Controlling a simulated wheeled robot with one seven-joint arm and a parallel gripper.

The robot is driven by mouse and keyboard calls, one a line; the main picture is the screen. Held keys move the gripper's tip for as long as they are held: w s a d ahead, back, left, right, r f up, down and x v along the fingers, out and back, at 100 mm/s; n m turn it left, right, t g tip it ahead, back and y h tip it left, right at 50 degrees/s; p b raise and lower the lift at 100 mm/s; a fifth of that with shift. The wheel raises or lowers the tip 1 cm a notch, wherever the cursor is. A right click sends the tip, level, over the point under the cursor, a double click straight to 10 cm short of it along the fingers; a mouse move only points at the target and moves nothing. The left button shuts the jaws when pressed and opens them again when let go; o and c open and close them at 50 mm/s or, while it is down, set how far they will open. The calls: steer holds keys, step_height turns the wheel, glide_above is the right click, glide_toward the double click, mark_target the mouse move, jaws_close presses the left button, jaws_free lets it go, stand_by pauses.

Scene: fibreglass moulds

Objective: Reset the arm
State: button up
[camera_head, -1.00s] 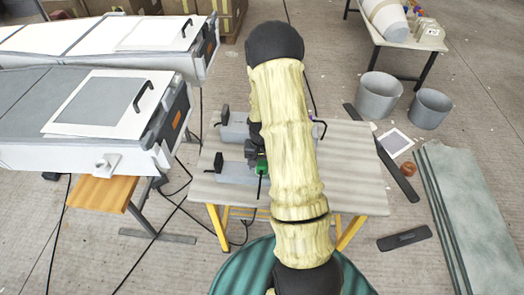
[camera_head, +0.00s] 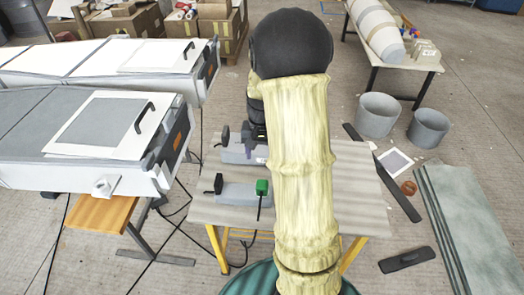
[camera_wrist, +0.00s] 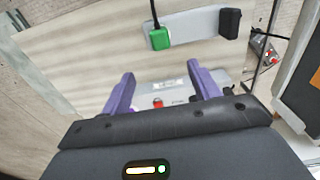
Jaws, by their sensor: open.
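My gripper (camera_wrist: 164,92) shows in the wrist view with its two purple fingers spread apart and nothing between them. It is above a work table (camera_head: 360,190). Beyond the fingertips a grey block with a red button (camera_wrist: 158,102) lies on the table. Farther off is a grey block with a green part (camera_wrist: 160,38) and a black end.
Two long white mould benches (camera_head: 60,175) stand at the left, with black-handled panels on top. Two grey buckets (camera_head: 378,116) and a greenish slab (camera_head: 465,215) are on the floor at the right. A table (camera_head: 400,50) with a white cylinder is at the back. Cables cross the floor.

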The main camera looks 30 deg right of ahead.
steer(key=shift+r, duration=0.25)
stand_by(0.3)
steer(key=s+a+r+n+t+p, duration=0.2)
steer(key=s+a+r+n+p, duration=0.4)
steer(key=s+a+r, duration=0.3)
steer(key=s+a, duration=0.3)
steer(key=a, duration=0.1)
steer(key=shift+s+a+r+n+t, duration=0.2)
steer(key=shift+a+r+n+t, duration=0.1)
steer(key=shift+r+n, duration=0.1)
steer(key=shift+d, duration=0.1)
